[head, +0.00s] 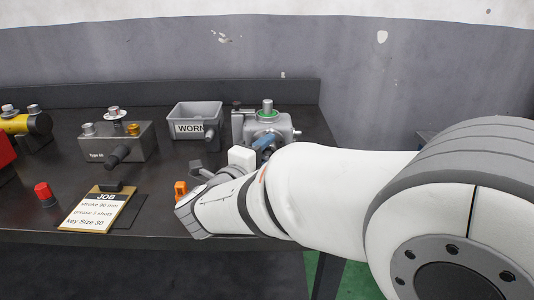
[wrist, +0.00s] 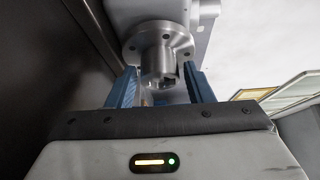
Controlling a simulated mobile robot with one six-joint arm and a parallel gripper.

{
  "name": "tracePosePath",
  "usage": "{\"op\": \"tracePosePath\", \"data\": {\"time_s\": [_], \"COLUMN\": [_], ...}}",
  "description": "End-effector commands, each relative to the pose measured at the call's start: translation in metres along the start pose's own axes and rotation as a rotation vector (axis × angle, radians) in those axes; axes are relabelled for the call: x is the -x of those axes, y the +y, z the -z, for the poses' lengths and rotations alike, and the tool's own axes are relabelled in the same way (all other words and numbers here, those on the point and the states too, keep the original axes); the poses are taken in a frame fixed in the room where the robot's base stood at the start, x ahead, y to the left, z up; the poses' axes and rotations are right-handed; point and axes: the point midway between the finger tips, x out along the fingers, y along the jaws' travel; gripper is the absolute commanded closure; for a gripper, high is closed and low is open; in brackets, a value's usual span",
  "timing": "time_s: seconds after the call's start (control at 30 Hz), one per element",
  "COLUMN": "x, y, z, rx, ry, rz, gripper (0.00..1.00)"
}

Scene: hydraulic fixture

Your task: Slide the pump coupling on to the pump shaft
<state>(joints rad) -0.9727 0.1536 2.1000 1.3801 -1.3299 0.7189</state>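The pump coupling (wrist: 160,62) is a short silver cylinder with a notched near end. It stands in line with the round bolted flange of the grey pump (wrist: 158,12) in the wrist view. My gripper (wrist: 160,72) has its two blue fingers on either side of the coupling, tips close against it. No pump shaft shows; the coupling covers that spot, and I cannot tell how far the coupling is on it. In the head view the pump (head: 278,122) sits at the bench's right end, and my arm partly hides it. The coupling is hidden there.
A grey bin marked WORN (head: 195,112) stands left of the pump. Further left are a grey valve block (head: 118,140), a job card (head: 95,208) and a red-capped part (head: 44,192). An orange item (head: 181,190) is beside my arm. The bench (head: 150,185) has clear room in the middle.

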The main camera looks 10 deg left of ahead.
Motion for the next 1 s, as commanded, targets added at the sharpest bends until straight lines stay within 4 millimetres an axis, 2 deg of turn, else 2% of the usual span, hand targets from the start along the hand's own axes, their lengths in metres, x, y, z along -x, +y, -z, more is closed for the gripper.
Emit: {"op": "tracePosePath", "data": {"time_s": [0.17, 0.47, 0.63, 1.0], "x": [0.0, 0.003, 0.021, 0.074], "y": [0.0, 0.0, -0.001, -0.001], "z": [0.0, 0.001, 0.011, 0.042], "rx": [0.0, 0.0, 0.0, 0.0], "ry": [0.0, -0.001, -0.002, -0.003], "rz": [0.0, -0.001, -0.001, 0.0], "gripper": [0.39, 0.39, 0.39, 0.39]}}
